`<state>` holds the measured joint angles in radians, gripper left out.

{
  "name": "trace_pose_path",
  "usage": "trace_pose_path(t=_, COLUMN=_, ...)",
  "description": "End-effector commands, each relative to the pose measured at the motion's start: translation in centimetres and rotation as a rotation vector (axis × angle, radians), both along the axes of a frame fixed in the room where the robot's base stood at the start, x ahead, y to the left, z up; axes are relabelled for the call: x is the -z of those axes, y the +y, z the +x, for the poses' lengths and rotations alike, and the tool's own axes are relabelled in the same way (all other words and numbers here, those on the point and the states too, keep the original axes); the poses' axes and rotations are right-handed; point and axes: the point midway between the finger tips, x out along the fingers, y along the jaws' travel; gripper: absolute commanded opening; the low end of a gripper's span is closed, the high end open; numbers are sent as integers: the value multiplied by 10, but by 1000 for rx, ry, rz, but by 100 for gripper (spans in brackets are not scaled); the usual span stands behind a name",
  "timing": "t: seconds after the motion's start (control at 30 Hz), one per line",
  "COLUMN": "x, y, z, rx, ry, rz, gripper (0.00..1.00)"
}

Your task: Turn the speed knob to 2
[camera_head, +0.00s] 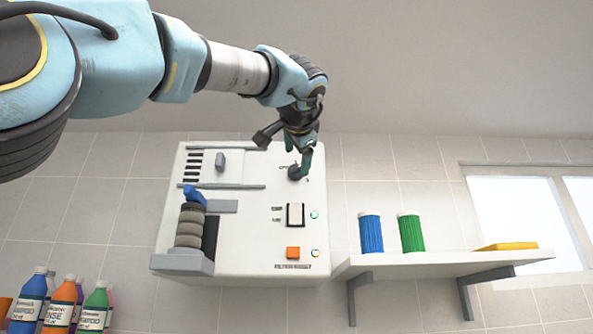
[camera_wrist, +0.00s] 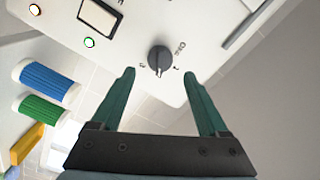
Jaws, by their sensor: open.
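The speed knob is a dark round dial on the upper right of a white wall panel. In the head view the knob (camera_head: 295,172) is partly covered by my gripper (camera_head: 306,165). In the wrist view my gripper (camera_wrist: 160,82) is open, its two green fingers apart on either side below the knob. The knob appears just beyond the fingertips, between their lines; I cannot tell whether they touch it.
A shelf (camera_head: 440,261) holds blue (camera_head: 370,234) and green (camera_head: 411,232) cylinders. Bottles (camera_head: 62,304) stand lower left.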

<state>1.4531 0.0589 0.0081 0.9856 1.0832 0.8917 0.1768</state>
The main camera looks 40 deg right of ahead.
Motion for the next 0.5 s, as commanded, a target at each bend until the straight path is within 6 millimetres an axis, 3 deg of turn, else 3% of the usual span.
trace_pose_path(t=0.23, x=3, y=29, z=-35, rx=2, ry=0, rz=-1, gripper=78)
trace_pose_path(t=0.5, x=0, y=40, z=-48, rx=-1, ry=-1, rz=0, gripper=78)
